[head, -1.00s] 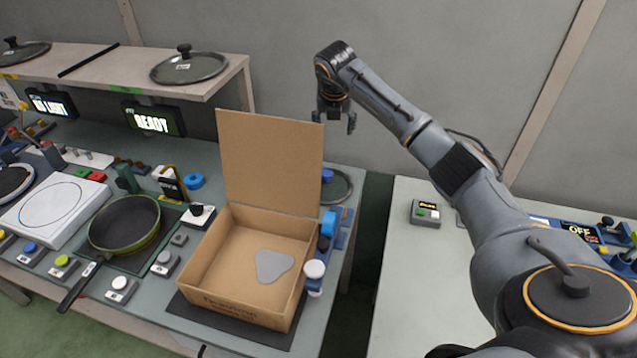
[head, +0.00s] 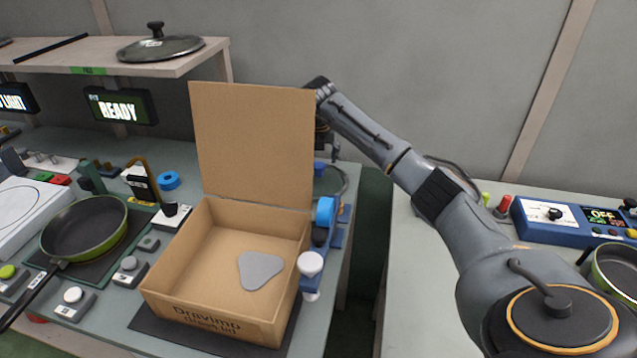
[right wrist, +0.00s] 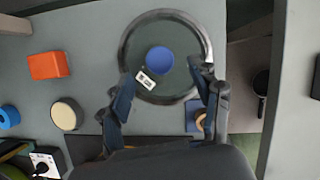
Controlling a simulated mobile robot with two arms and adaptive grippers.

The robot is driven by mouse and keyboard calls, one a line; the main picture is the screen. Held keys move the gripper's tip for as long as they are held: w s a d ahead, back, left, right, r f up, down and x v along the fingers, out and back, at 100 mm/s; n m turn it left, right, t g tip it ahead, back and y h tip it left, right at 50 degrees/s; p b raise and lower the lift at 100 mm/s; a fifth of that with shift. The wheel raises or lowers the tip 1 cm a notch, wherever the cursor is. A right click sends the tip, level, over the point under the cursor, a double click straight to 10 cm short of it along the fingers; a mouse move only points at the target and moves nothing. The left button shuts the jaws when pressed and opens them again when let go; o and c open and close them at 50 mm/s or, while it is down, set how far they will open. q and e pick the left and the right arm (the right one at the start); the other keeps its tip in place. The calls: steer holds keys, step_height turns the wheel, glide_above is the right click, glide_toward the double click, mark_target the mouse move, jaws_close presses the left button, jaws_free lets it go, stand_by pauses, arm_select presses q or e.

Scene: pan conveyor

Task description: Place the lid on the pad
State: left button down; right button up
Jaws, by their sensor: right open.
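A glass lid with a dark rim and a blue knob lies on the table behind the cardboard box; it shows in the right wrist view (right wrist: 190,28), and its edge shows in the head view (head: 343,180). My right gripper (right wrist: 163,80) is open above the lid, its fingers on either side of the blue knob in the picture and not closed on it. In the head view the open box flap hides most of this gripper. A grey rounded three-cornered pad (head: 260,269) lies flat on the box floor. My left gripper is out of view.
The open cardboard box (head: 170,285) stands on a dark mat, its tall flap (head: 252,145) upright at the back. Another lid (head: 160,47) with a black knob rests on the shelf. A green pan (head: 85,228) stands left of the box.

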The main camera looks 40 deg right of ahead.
mark_target(319, 165)
steer(key=p+x, duration=0.1)
steer(key=x, duration=0.5)
steer(key=shift+r, duration=0.2)
jaws_close()
